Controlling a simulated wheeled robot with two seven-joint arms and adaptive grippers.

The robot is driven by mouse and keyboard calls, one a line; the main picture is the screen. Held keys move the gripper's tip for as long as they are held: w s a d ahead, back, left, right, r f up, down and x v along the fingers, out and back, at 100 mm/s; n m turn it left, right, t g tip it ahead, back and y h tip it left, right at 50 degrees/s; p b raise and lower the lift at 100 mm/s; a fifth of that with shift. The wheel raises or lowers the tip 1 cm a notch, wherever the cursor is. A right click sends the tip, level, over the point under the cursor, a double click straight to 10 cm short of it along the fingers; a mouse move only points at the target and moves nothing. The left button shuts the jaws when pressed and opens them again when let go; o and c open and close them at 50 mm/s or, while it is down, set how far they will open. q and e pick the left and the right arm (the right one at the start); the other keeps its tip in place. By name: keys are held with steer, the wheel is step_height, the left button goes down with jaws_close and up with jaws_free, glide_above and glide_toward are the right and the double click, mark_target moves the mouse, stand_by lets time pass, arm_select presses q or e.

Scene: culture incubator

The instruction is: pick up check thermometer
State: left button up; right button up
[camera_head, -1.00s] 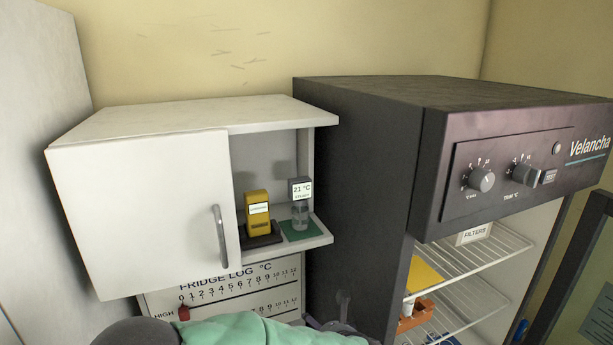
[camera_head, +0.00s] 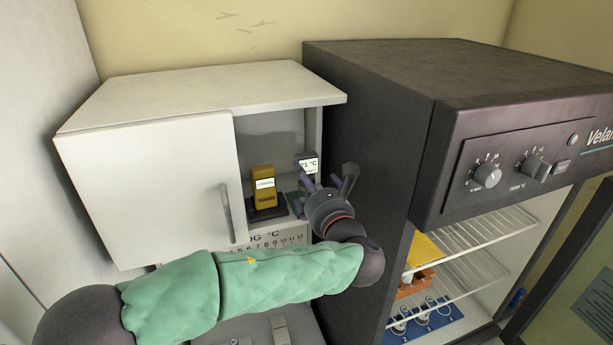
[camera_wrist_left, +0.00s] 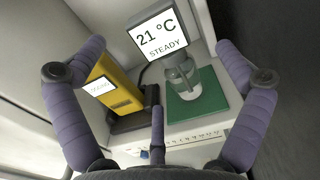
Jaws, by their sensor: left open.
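A yellow handheld device (camera_head: 264,188) with a small pale display stands upright in a dark cradle (camera_head: 267,211) on the shelf of the white wall cabinet. Beside it, a grey-framed display (camera_head: 309,164) reads "21 °C STEADY" in the left wrist view (camera_wrist_left: 158,36). A clear glass bottle (camera_wrist_left: 184,80) stands below it on a green mat (camera_wrist_left: 206,102). I cannot tell which device the name check thermometer means. My left gripper (camera_head: 324,174) is open and empty in front of the display and bottle. In the left wrist view, its left finger partly overlaps the yellow device (camera_wrist_left: 116,90).
The cabinet's white door (camera_head: 150,190) covers its left side. The dark incubator (camera_head: 385,150) stands close on the right, its wire shelves (camera_head: 480,245) holding an orange rack (camera_head: 414,284) and a blue tray (camera_head: 440,319). A fridge log board (camera_head: 285,238) hangs below the cabinet.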

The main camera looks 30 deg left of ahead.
arm_select(q)
steer(key=p+x, duration=0.1)
steer(key=x, duration=0.3)
steer(key=shift+a+f+p, duration=0.1)
steer(key=shift+a+p, duration=0.15)
steer(key=shift+p, duration=0.1)
steer(key=shift+w+a, duration=0.3)
steer(key=shift+w, duration=0.1)
steer(key=shift+f, duration=0.1)
steer(key=shift+d, duration=0.1)
steer(key=c, duration=1.4)
